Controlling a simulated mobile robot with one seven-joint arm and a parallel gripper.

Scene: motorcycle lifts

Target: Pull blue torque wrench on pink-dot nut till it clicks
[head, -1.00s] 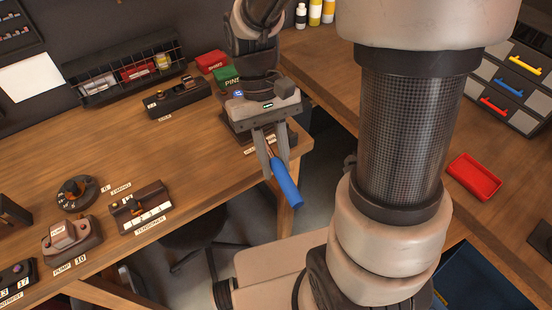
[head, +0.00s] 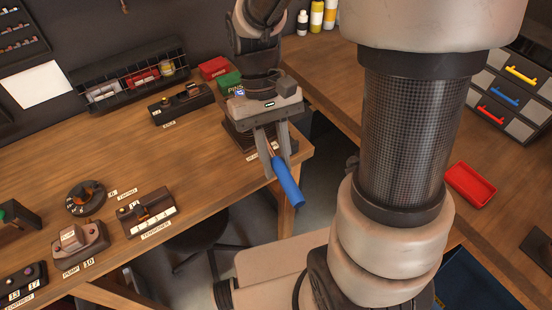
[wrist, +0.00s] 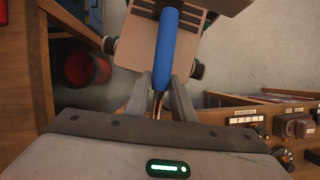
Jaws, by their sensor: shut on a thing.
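The torque wrench's blue handle (head: 288,186) sticks out past the front corner of the wooden bench, tilted down to the right. My gripper (head: 278,164) is shut on the wrench at the inner end of the handle. In the wrist view the blue handle (wrist: 167,50) runs up from between the fingers of my gripper (wrist: 160,88), with a thin shaft showing below. The wrench's head and the pink-dot nut are hidden behind my gripper. A dark block (head: 238,135) on the bench corner shows partly behind it.
Several dark fixtures stand on the bench (head: 150,150), among them a labelled torque-like block (head: 149,212) and a round dial (head: 85,198). A red tray (head: 470,185) lies on the right bench. The floor gap in front of the bench corner holds a stool (head: 195,240).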

